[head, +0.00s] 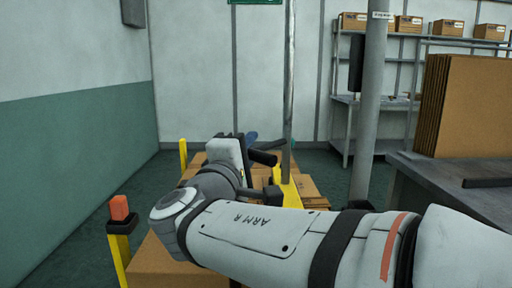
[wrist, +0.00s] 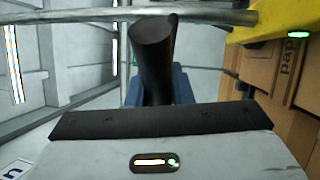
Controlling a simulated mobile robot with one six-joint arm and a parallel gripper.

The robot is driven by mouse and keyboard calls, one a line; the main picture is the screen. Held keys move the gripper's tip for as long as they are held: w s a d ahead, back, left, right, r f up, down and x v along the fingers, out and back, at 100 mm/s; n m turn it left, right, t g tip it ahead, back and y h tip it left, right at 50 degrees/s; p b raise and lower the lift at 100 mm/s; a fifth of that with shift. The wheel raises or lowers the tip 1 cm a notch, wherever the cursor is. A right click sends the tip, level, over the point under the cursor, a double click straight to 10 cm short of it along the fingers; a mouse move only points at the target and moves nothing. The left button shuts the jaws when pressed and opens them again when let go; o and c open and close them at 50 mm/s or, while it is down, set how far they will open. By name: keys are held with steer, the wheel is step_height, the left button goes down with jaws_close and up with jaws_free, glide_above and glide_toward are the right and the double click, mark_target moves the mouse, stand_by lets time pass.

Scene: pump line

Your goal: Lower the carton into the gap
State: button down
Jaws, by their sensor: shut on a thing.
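My gripper (head: 263,150) reaches out over the stacked brown cartons, past the yellow upright. In the wrist view a dark round finger (wrist: 152,50) stands in front of a blue thing (wrist: 183,88), which is mostly hidden. The blue also shows past the jaws in the head view (head: 251,138). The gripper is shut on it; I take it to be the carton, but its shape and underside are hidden. Brown cartons (head: 305,192) lie below and to the right of the gripper. My arm hides the gap, so I cannot tell how the held thing lines up with it.
A yellow post with an orange top (head: 119,208) stands at front left, and another yellow post (head: 183,155) farther back. A thin metal pole (head: 289,75) rises close to the gripper. A thick grey column (head: 370,105) and a table with flat cardboard (head: 465,105) are at right.

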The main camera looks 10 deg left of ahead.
steer(key=c, duration=1.3)
jaws_free()
steer(key=shift+r, duration=0.1)
steer(key=shift+s, duration=0.15)
steer(key=p+v, duration=0.1)
steer(key=v, duration=0.6)
steer(key=shift+s+p, duration=0.3)
steer(key=shift+p, duration=0.05)
steer(key=shift+o, duration=0.3)
steer(key=shift+a, duration=0.1)
